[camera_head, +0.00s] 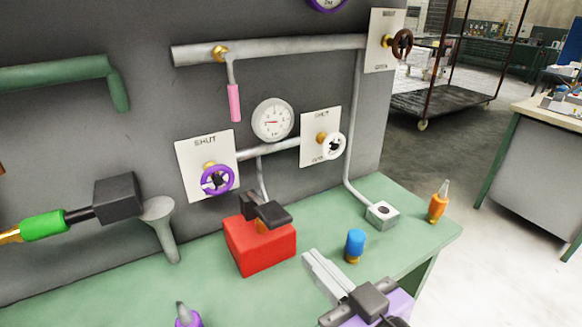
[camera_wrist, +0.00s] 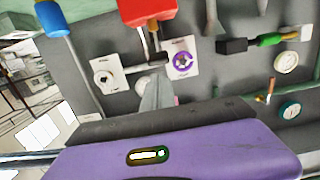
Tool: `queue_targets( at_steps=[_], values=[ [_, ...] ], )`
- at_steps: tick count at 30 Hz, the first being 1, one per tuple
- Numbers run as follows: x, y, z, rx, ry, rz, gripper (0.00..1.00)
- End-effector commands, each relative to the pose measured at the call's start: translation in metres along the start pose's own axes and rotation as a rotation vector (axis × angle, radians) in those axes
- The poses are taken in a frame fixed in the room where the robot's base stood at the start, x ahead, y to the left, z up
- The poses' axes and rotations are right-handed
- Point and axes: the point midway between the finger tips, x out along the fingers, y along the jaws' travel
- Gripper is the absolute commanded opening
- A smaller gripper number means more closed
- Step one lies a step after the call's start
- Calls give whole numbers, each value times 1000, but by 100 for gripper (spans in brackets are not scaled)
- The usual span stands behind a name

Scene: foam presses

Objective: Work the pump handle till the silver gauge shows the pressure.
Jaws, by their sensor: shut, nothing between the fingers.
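The silver gauge (camera_head: 272,119) is a round pale dial on the grey wall panel, with a red needle pointing left. A red box (camera_head: 262,247) with a black bar (camera_head: 266,212) on top stands on the green bench below it and looks like the pump with its handle. The red box also shows at the top of the wrist view (camera_wrist: 147,10). My purple-bodied gripper (camera_head: 314,262) is at the lower right of the head view, in front of the box and apart from it. Its pale fingers are shut and empty; they also show in the wrist view (camera_wrist: 158,84).
Purple (camera_head: 217,179) and white (camera_head: 333,146) handwheels flank the gauge's pipe. A blue-topped bottle (camera_head: 355,245) stands near my gripper, an orange bottle (camera_head: 437,204) farther right. A green-gripped lever with a black block (camera_head: 118,197) juts out at left. Bare bench (camera_head: 90,285) lies front left.

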Motion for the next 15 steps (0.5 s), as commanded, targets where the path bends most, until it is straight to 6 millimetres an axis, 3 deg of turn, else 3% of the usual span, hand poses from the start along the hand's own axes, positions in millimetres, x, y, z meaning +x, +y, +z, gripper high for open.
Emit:
queue_targets(
  at_steps=[12, 15],
  values=[
    [0, 0, 0, 0, 0, 0, 0],
    [1, -3, -8, -3, 5, -8, 0]
  ],
)
